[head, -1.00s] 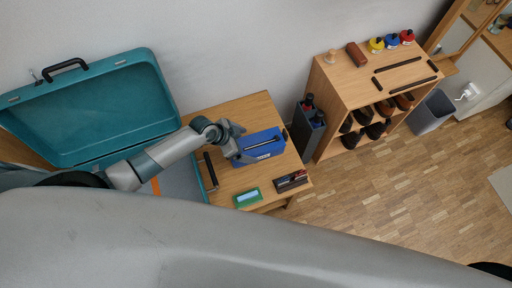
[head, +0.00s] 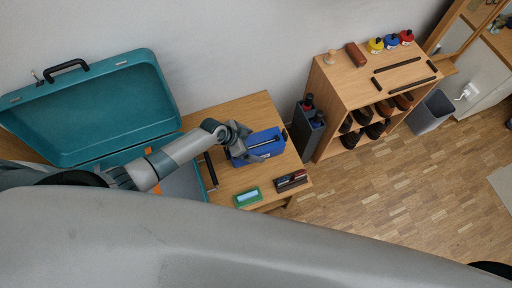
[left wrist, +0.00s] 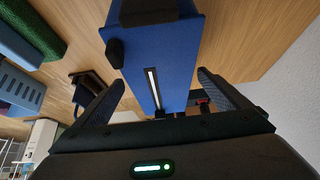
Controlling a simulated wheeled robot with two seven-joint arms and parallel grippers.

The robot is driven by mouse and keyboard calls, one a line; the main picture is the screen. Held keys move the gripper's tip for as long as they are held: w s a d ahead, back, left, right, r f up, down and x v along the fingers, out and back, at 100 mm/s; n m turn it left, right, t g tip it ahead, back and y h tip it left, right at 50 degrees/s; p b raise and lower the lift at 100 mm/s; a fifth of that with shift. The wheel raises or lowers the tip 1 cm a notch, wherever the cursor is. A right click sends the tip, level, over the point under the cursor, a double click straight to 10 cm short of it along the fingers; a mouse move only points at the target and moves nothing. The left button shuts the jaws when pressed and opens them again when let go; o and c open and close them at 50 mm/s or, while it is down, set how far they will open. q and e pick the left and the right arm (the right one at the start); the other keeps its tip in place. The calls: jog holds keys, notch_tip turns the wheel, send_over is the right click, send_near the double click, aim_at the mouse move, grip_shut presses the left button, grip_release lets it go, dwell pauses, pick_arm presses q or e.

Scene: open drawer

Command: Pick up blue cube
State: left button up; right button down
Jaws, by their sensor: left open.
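A blue box-shaped object (head: 268,145) with a dark bar along its top sits on the wooden table; it is the only blue block on that table. In the left wrist view the blue object (left wrist: 182,60) fills the upper middle, with a light strip and dark fittings on its face. My left gripper (head: 243,153) is over its left end in the head view. In the left wrist view the left gripper (left wrist: 158,95) has its fingers apart, one on each side of the object's near end. I cannot tell whether they touch it. My right gripper is not in view.
An open teal suitcase (head: 95,105) stands left of the table (head: 225,110). A green box (head: 247,197) and a dark tray (head: 291,181) lie near the front edge. A wooden shelf unit (head: 345,90) with shoes and a dark bin (head: 303,128) stand to the right.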

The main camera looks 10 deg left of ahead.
pick_arm(q)
jog(key=shift+x, duration=1.35)
jog(key=shift+w, duration=0.1)
jog(key=shift+r, duration=0.1)
jog(key=c, duration=1.4)
